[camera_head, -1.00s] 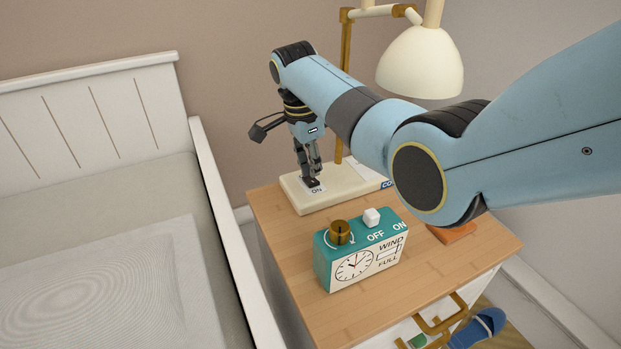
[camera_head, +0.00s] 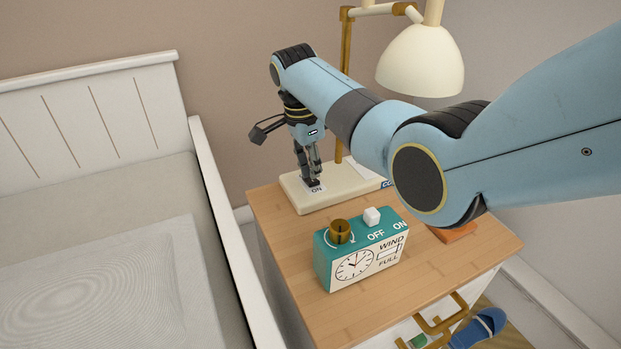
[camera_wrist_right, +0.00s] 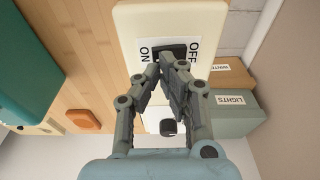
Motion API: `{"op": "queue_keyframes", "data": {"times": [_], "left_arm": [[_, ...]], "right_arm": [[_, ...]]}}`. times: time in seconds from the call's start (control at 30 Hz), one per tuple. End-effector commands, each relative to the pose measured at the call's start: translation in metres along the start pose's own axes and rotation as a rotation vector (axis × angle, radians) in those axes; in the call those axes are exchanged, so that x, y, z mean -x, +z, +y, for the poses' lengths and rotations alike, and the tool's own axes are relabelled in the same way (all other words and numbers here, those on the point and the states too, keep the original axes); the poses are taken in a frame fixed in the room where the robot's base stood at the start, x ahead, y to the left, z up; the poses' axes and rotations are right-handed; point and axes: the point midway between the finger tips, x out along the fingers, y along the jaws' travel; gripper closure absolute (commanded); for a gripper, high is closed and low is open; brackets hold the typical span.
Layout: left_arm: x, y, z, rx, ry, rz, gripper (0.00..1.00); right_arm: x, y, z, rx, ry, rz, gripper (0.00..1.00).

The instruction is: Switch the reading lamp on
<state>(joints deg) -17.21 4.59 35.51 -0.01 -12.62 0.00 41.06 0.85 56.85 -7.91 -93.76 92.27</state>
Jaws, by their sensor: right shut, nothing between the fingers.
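The reading lamp has a cream shade (camera_head: 420,64), a brass post and a cream base (camera_head: 345,190) at the back of the nightstand. A dark rocker switch (camera_wrist_right: 172,53) sits on the base between ON and OFF labels, seen in the right wrist view. My right gripper (camera_head: 311,182) points down with its fingers shut and empty, its tips at the switch beside the ON label. It also shows in the right wrist view (camera_wrist_right: 160,72), where the fingers partly cover the switch. I cannot tell whether the tips press it. My left gripper is out of view.
A teal clock box (camera_head: 361,256) with a brass knob and white button stands in front of the lamp on the wooden nightstand (camera_head: 335,311). An orange item (camera_head: 456,233) lies at right. A bed (camera_head: 100,225) is at left. Boxes (camera_wrist_right: 233,105) show beyond the lamp base.

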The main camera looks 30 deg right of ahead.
Motion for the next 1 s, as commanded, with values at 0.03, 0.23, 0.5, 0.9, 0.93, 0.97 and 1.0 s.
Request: {"op": "queue_keyframes", "data": {"times": [0.03, 0.23, 0.5, 0.9, 0.93, 0.97, 1.0], "left_arm": [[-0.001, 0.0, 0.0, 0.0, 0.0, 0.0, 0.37], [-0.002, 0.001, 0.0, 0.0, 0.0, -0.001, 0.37], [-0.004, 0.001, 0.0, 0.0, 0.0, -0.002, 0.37], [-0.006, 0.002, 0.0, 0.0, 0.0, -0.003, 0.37], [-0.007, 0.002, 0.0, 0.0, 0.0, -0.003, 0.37], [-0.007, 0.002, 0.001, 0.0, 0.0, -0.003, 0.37], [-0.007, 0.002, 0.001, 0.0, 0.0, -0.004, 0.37]], "right_arm": [[-0.001, 0.0, 0.0, 0.0, 0.0, 0.0, 1.0], [-0.004, 0.001, 0.0, 0.0, 0.0, 0.0, 1.0], [-0.008, 0.001, 0.0, 0.0, 0.0, 0.0, 1.0], [-0.014, 0.002, 0.0, 0.0, 0.0, 0.0, 1.0], [-0.015, 0.002, 0.0, 0.0, 0.0, 0.0, 1.0], [-0.015, 0.002, 0.0, 0.0, 0.0, 0.0, 1.0], [-0.016, 0.002, 0.0, 0.0, 0.0, 0.0, 1.0]]}}
